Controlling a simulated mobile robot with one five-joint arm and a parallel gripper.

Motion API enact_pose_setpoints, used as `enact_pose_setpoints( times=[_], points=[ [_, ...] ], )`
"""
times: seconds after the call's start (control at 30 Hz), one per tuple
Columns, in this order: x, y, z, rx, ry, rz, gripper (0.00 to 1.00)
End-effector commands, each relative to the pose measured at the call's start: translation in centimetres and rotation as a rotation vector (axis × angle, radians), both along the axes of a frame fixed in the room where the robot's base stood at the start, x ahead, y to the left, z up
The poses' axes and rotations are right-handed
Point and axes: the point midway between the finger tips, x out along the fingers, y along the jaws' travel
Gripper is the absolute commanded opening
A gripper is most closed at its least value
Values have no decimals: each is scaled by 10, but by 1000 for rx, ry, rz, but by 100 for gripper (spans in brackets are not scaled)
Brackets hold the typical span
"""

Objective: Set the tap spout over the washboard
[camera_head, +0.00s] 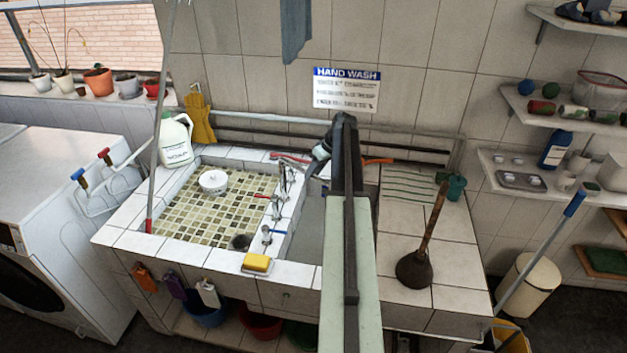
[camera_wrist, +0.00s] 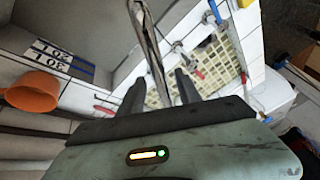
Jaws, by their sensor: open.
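The chrome tap (camera_head: 284,180) stands on the divider at the right side of the tiled basin (camera_head: 190,236). In the wrist view a long metal bar, apparently the tap spout (camera_wrist: 152,48), runs between the fingers of my gripper (camera_wrist: 158,88). The fingers are open, and I cannot tell whether either touches it. In the head view my gripper (camera_head: 319,162) is just right of the tap, partly behind my own arm. A grey basin (camera_head: 306,232) lies right of the divider, largely hidden by my arm. I cannot clearly make out a washboard in it.
An orange mug (camera_wrist: 30,92) is left in the wrist view. A yellow sponge (camera_head: 257,263) lies on the front rim. A plunger (camera_head: 418,262) stands on the right counter.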

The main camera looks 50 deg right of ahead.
Motion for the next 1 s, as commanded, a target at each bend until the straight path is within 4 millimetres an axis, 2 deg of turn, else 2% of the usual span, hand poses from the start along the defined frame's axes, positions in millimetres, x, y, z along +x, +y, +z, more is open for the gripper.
enact_pose_setpoints(
  times=[0.2, 0.23, 0.37, 1.0],
  points=[
    [0, 0, 0, -1, 0, -1, 41],
    [0, 0, 0, -1, 0, -1, 35],
    [0, 0, 0, -1, 0, -1, 0],
    [-1, -1, 0, 0, 0, -2, 0]
  ],
)
